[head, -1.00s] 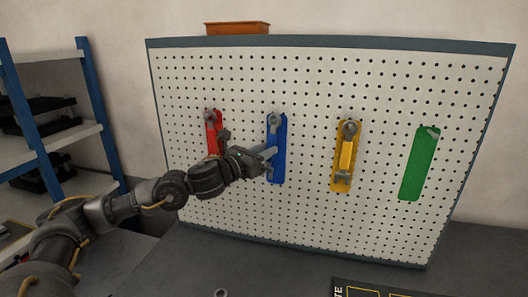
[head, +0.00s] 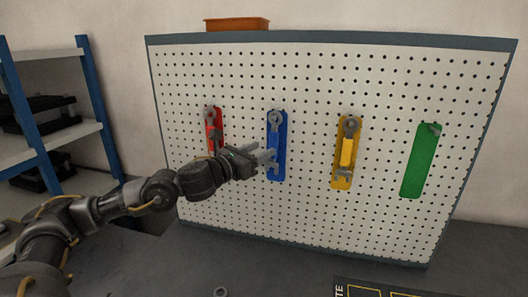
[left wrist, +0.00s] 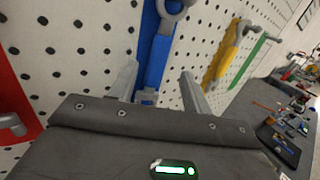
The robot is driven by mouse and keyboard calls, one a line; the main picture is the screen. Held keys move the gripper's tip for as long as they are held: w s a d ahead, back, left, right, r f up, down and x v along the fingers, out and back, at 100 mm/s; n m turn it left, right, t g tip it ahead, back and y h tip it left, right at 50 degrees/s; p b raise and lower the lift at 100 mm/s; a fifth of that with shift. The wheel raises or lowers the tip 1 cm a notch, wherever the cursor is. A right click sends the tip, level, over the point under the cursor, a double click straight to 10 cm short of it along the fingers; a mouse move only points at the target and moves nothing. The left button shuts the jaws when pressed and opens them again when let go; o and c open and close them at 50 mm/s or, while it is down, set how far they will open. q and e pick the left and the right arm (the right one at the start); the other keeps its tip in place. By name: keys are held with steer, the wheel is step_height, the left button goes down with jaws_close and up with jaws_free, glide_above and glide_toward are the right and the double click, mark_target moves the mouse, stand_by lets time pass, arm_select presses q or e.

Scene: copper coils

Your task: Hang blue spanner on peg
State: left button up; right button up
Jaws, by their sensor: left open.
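The blue spanner (head: 275,139) hangs upright against the blue panel (head: 283,172) on the pegboard, its ring end up at the peg. In the left wrist view its ring and blue part (left wrist: 156,48) show above and between my fingers. My left gripper (head: 269,157) is open at the spanner's lower part, one finger on each side in the left wrist view (left wrist: 157,88). I cannot tell whether the fingers touch it. My right gripper is not in view.
On the pegboard (head: 310,80), a red panel (head: 218,142) is at left, a yellow spanner (head: 348,150) hangs at right, and a green panel (head: 419,165) bears a bare peg. A grey ring-shaped part (head: 221,292) lies on the dark table (head: 270,270).

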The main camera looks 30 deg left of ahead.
arm_select(q)
steer(key=b+v, duration=0.3)
steer(key=v, duration=0.5)
steer(key=shift+s, duration=0.25)
